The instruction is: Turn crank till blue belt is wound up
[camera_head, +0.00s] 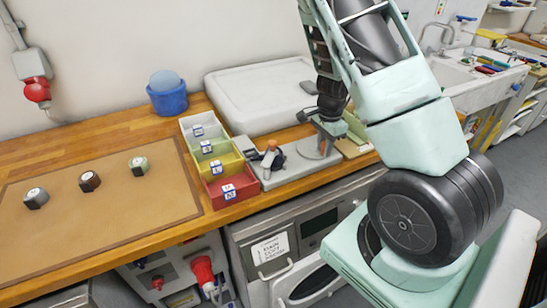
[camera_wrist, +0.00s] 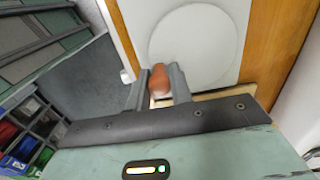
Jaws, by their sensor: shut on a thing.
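My gripper (camera_head: 323,128) reaches down at the grey board (camera_head: 290,178) on the wooden bench. In the wrist view its two fingers (camera_wrist: 160,91) are shut on an orange-brown crank knob (camera_wrist: 160,77), one finger on each side. Part of the knob also shows below my gripper in the head view (camera_head: 322,146). A small dark winder part with an orange top (camera_head: 271,158) stands at the left of the same board. The blue belt cannot be clearly made out, and the crank arm is mostly hidden.
Labelled bins, the front one red (camera_head: 232,188), stand left of the board. A tan mat (camera_head: 110,215) bears three small rolls. A blue tub (camera_head: 168,98) and a large white lid-like panel (camera_head: 262,95) are behind. A washing machine (camera_head: 305,285) is below the bench.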

